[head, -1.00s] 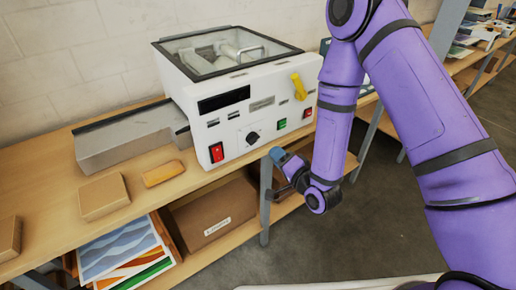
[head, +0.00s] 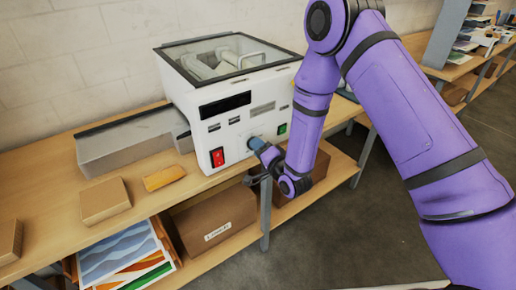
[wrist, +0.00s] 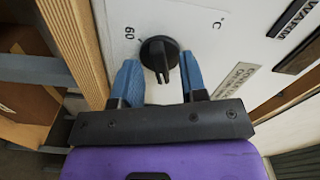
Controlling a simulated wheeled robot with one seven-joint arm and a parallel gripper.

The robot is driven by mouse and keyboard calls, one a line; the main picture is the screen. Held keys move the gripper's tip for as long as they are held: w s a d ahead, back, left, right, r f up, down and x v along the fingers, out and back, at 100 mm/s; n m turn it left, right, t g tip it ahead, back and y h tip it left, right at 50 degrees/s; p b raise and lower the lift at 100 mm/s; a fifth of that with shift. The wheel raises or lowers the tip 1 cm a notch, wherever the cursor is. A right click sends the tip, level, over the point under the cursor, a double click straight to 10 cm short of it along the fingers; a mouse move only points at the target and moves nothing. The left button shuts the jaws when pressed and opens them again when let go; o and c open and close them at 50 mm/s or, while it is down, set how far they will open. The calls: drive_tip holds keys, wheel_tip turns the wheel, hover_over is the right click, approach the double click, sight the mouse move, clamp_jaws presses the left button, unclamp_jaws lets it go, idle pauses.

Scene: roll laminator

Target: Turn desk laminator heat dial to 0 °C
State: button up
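The desk laminator (head: 232,105) is a white box with a clear lid, standing on the wooden bench. Its heat dial (wrist: 160,56) is a black knob with a ridged grip on the white front panel, beside a printed "60" and "°C". My gripper (wrist: 160,78) is open, with one blue finger on each side of the dial; contact cannot be told. In the head view my gripper (head: 257,145) is at the laminator's front panel and hides the dial. The scale's other numbers are not visible, so the exact setting cannot be read.
A red switch (head: 217,157) is left of my gripper and a green one (head: 282,129) is right of it. The wooden bench (head: 50,180) runs below the panel. A metal tray (head: 130,145), a tan box (head: 103,200) and an orange block (head: 164,178) sit left.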

drive_tip(key=shift+w+a, duration=0.1)
drive_tip(key=shift+w, duration=0.05)
drive_tip(key=shift+c, duration=0.2)
clamp_jaws()
drive_tip(key=shift+n, duration=6.8)
drive_tip(key=shift+f+n, duration=0.1)
drive_tip(key=shift+n, duration=0.2)
